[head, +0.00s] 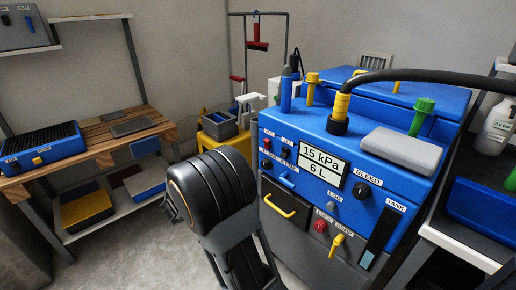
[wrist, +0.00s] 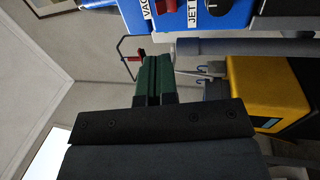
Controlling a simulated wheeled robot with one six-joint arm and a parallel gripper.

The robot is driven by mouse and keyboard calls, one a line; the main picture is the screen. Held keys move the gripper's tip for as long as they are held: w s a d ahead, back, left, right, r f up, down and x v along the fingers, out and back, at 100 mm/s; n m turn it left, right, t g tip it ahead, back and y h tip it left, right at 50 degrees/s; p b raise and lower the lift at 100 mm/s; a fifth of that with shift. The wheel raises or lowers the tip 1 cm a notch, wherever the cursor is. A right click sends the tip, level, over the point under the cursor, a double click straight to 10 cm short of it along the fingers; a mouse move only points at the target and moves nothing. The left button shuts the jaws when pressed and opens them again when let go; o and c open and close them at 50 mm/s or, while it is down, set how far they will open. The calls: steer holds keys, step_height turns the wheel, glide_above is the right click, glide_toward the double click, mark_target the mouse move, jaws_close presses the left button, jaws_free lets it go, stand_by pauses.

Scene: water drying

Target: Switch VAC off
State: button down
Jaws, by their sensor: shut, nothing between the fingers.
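The blue machine (head: 300,122) stands at centre right in the head view. Its VAC label (head: 269,133) is at the front panel's upper left, with a small red switch (head: 271,143) under it. The switch's position is too small to tell. In the wrist view, the VAC label (wrist: 147,8) and red switch (wrist: 166,6) are at the top edge, picture turned sideways. My gripper (wrist: 152,60) has its green fingers together and empty, apart from the panel. In the head view my dark wrist hides most of it. The display (head: 321,162) reads 15 kPa and 6 L.
A yellow cart (head: 226,130) stands behind, and a wooden bench (head: 90,160) is left. A black hose (head: 430,80) arches over the machine.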

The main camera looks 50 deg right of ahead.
mark_target(265, 142)
steer(key=b+x, duration=0.3)
steer(key=x, duration=1.1)
steer(key=shift+r, duration=0.1)
